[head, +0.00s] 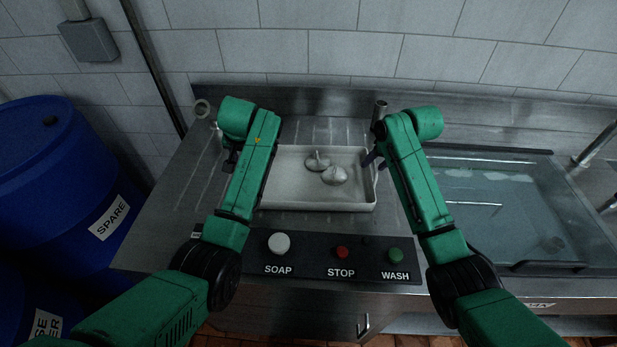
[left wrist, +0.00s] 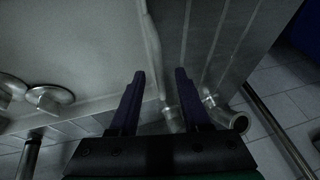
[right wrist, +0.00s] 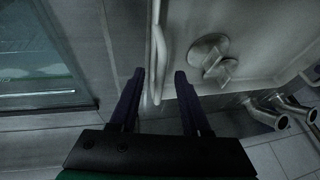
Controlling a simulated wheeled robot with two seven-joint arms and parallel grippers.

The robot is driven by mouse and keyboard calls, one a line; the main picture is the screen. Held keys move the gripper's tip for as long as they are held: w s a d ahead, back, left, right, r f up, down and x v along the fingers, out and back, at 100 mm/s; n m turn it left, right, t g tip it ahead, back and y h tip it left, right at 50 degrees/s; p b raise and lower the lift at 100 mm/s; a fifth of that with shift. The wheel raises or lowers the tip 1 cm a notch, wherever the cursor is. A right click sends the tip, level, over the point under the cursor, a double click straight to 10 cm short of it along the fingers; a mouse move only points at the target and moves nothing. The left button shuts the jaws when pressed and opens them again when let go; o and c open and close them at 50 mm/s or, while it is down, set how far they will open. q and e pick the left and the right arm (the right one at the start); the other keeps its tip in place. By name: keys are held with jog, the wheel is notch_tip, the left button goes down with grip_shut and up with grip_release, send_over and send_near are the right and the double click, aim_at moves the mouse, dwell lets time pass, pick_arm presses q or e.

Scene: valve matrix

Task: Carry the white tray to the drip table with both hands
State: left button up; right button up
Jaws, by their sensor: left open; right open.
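The white tray (head: 300,197) lies flat on the steel counter, with two grey metal pieces (head: 335,175) inside it. My left gripper (left wrist: 158,76) is open at the tray's left side; in the left wrist view the tray wall (left wrist: 150,45) runs between its fingers. My right gripper (head: 371,160) is open at the tray's right side. In the right wrist view the tray's side bar (right wrist: 157,40) lies between its fingers (right wrist: 160,75). Neither gripper is closed on the tray. My left arm mostly hides the left gripper in the head view. I cannot tell which surface is the drip table.
A water-filled sink (head: 500,210) lies to the right. The control panel (head: 310,262) with SOAP, STOP and WASH buttons runs along the front. Blue barrels (head: 60,170) stand at left.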

pick_arm(q)
jog(key=shift+w+a+f, duration=0.15)
jog(key=shift+w+f, duration=0.15)
jog(key=shift+f, duration=0.3)
pick_arm(e)
jog(key=shift+w+a+f, duration=0.1)
jog(key=shift+w+f, duration=0.2)
jog(key=shift+f, duration=0.25)
pick_arm(q)
jog(key=shift+s+r, duration=0.1)
pick_arm(e)
jog(key=shift+s, duration=0.1)
pick_arm(q)
jog(key=shift+c, duration=0.9)
pick_arm(e)
jog(key=shift+r, duration=0.1)
jog(key=shift+c, duration=0.9)
pick_arm(q)
grip_shut()
pick_arm(e)
grip_shut()
